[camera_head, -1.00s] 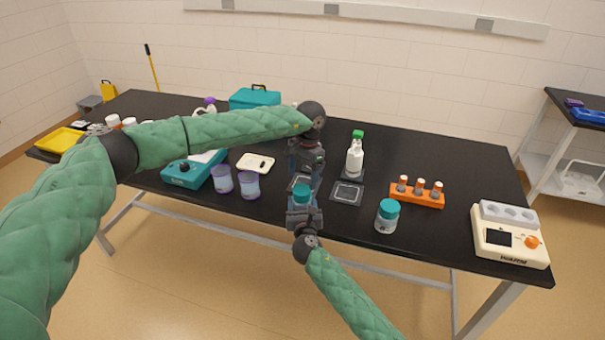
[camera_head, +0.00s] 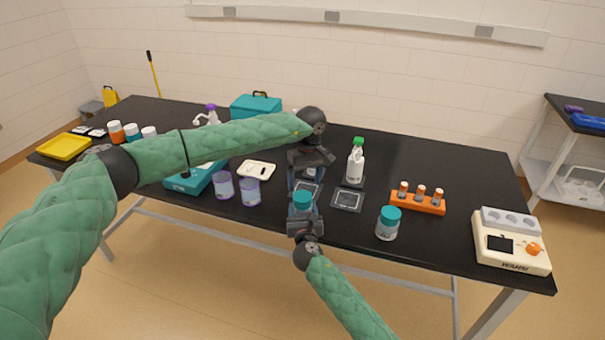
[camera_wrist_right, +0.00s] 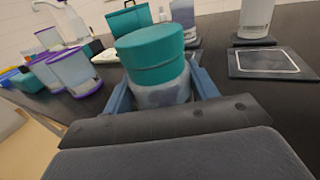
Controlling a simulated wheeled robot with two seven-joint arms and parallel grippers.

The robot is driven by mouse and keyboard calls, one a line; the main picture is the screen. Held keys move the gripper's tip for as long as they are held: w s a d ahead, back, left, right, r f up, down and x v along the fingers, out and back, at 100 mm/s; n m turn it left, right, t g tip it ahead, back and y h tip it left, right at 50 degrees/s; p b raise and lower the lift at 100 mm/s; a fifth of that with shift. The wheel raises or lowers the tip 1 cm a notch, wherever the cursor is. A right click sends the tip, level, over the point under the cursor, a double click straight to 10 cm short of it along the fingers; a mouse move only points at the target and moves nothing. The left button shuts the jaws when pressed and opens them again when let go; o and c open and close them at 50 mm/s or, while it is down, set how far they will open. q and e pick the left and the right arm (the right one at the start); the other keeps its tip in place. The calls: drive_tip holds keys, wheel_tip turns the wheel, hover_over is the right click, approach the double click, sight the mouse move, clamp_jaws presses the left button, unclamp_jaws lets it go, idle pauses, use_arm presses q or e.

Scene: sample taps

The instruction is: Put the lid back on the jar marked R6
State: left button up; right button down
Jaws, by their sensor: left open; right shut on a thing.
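A clear jar with a teal lid (camera_head: 302,199) is held upright in my right gripper (camera_head: 302,216) at the front edge of the bench. In the right wrist view the teal lid (camera_wrist_right: 153,54) sits on top of the jar (camera_wrist_right: 162,94), with a seam around it, and blue fingers clasp the jar's sides. My left gripper (camera_head: 306,180) is open just behind that jar; its fingertips are partly hidden. A second teal-lidded jar (camera_head: 387,228) stands to the right. I cannot read R6 on either jar.
Two purple-rimmed cups (camera_head: 249,192) stand left. An empty dark pad (camera_head: 347,200), a white green-capped bottle (camera_head: 355,165) and an orange rack (camera_head: 417,204) lie right. A cream device (camera_head: 510,250) stands at the right end. Bench is clear between the rack and device.

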use_arm(q)
drive_tip(key=n, duration=0.4)
drive_tip(key=shift+r, duration=0.1)
drive_tip(key=n, duration=0.6)
drive_tip(key=shift+r, duration=0.15)
drive_tip(key=n, duration=0.4)
drive_tip(key=shift+r, duration=0.1)
drive_tip(key=n, duration=0.5)
drive_tip(key=shift+r+n, duration=0.2)
drive_tip(key=shift+n, duration=0.2)
drive_tip(key=n, duration=0.4)
drive_tip(key=shift+r, duration=0.1)
drive_tip(key=n, duration=0.6)
drive_tip(key=shift+a+r+h, duration=0.1)
drive_tip(key=shift+r+h, duration=0.1)
drive_tip(key=shift+h, duration=0.1)
drive_tip(key=n, duration=0.5)
drive_tip(key=shift+a+r+n+t, duration=0.15)
drive_tip(key=shift+n+t, duration=0.15)
drive_tip(key=n, duration=0.4)
drive_tip(key=shift+a+r+n, duration=0.1)
drive_tip(key=shift+r+n, duration=0.1)
drive_tip(key=shift+n, duration=0.2)
